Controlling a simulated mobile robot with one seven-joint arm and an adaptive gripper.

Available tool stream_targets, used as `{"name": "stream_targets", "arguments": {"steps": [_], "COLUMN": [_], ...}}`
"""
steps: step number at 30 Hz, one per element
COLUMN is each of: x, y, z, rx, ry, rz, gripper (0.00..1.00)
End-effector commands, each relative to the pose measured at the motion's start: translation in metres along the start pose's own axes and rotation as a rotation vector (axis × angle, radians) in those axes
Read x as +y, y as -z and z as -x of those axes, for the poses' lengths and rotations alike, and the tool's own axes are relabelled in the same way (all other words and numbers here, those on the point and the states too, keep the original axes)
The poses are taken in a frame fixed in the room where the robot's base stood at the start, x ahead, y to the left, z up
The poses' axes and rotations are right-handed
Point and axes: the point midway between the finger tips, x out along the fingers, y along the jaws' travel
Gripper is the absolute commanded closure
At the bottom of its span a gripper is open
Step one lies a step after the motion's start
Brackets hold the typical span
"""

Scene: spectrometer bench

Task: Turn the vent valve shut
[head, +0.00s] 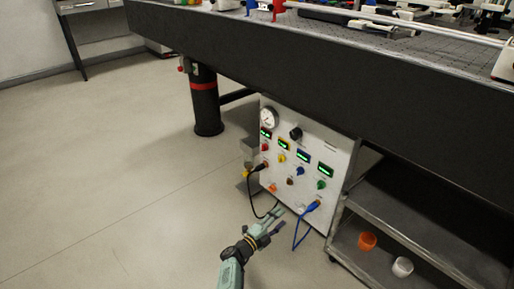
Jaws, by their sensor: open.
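A white control panel (330,150) stands under the bench and carries several coloured knobs, small green displays and a round gauge (269,117). A larger black knob (296,133) sits near its top. Red (265,147), yellow (282,158), blue (300,171) and green (321,185) knobs sit below the displays. The labels are too small to read, so I cannot tell which part is the vent valve. My gripper (281,219) is open and empty, low in front of the panel's bottom edge, near the cables. Whether it touches anything is unclear.
A black cable (251,198) and a blue cable (296,236) hang from the panel near my gripper. A grey cart (400,225) with an orange cup (367,241) and a white cup (403,267) stands at right. A black bench leg (206,110) stands behind. Floor at left is clear.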

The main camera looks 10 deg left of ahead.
Motion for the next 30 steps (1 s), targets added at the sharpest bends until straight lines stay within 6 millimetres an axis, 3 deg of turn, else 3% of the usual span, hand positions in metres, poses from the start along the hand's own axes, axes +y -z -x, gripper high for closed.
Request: {"name": "stream_targets", "arguments": {"steps": [15,30], "x": [-0.103,-0.201], "y": [-0.022,-0.038], "z": [-0.018,-0.022], "rx": [-0.069,-0.128], "ry": [0.138,0.270], "rz": [-0.022,-0.036], "gripper": [0.52,0.52]}}
